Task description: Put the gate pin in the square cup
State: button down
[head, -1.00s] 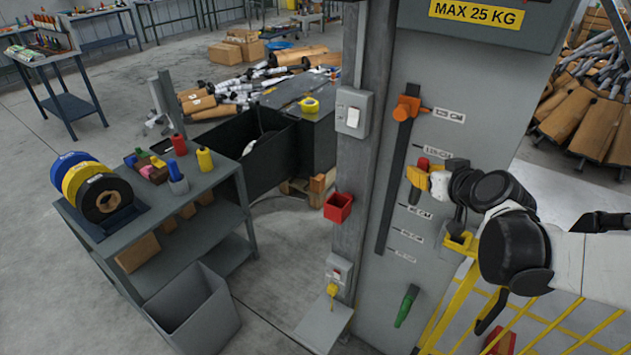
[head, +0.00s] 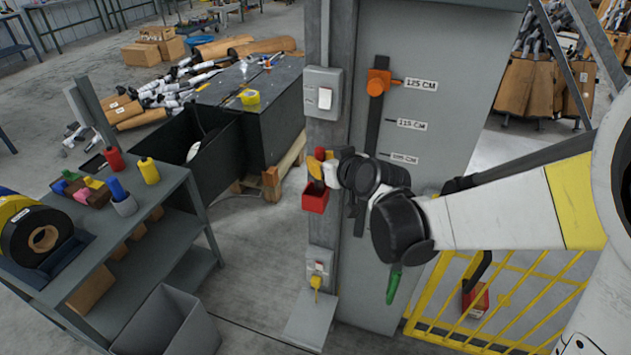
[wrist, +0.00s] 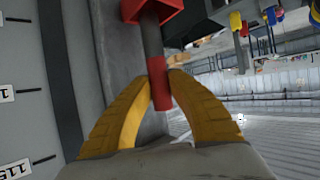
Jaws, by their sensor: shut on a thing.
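The gate pin has a red grip (wrist: 160,90) and a grey shaft (wrist: 152,45) in the wrist view. My gripper (wrist: 161,78) has its two yellow fingers shut on the red grip. The square cup (wrist: 150,8) is red, at the top of the wrist view. The shaft reaches to the cup's mouth; I cannot tell how deep its end sits. In the head view the square cup (head: 315,198) is fixed on the grey post. My gripper (head: 315,168) is just above it, with the pin's red top (head: 320,153) showing. The shaft is hidden there.
A grey switch box (head: 322,93) is on the post above the cup, and a smaller box (head: 319,265) is below. An orange slider (head: 377,82) on a height scale is to the right. A yellow barrier (head: 475,300) stands lower right. A cart (head: 150,245) is at left.

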aim_at(316, 189)
jog(key=shift+a+f, duration=0.45)
jog(key=shift+f+b, duration=1.05)
jog(key=shift+f, duration=0.75)
jog(key=shift+f, duration=0.1)
jog(key=c, duration=1.4)
grip_release()
